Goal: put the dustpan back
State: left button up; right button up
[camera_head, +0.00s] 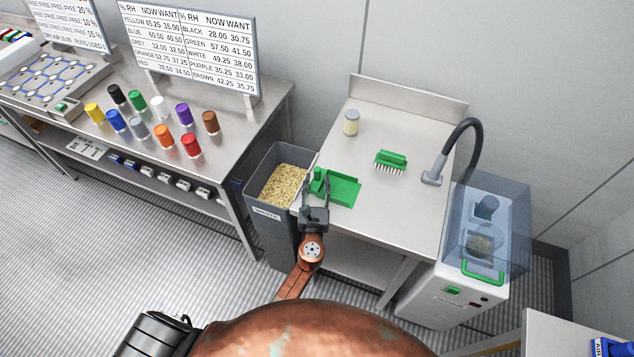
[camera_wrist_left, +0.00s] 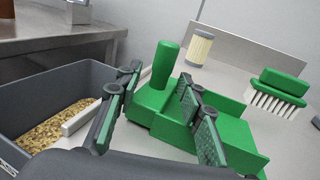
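The green dustpan (camera_head: 344,188) lies on the steel side table (camera_head: 400,215), at its left edge beside the waste bin. In the left wrist view the dustpan (camera_wrist_left: 234,132) has its tray towards the right and its stubby handle (camera_wrist_left: 165,64) standing up at the left. My left gripper (camera_head: 316,187) is at the handle end of the dustpan. Its two fingers stand apart, with the handle showing between them and a gap on each side. The left gripper (camera_wrist_left: 160,92) is open and holds nothing. My right gripper is not in view.
A grey waste bin (camera_head: 259,207) with yellowish granules stands left of the table. A black hose and a clear-covered machine (camera_head: 487,235) are at the right. Coloured drums stand on the left bench.

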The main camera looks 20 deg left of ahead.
pick_arm(q)
jog(key=shift+r, duration=0.1)
jog(key=shift+s, duration=0.25)
jog(key=v, duration=1.1)
jog(key=shift+s, duration=0.25)
jog(key=shift+r, duration=0.15)
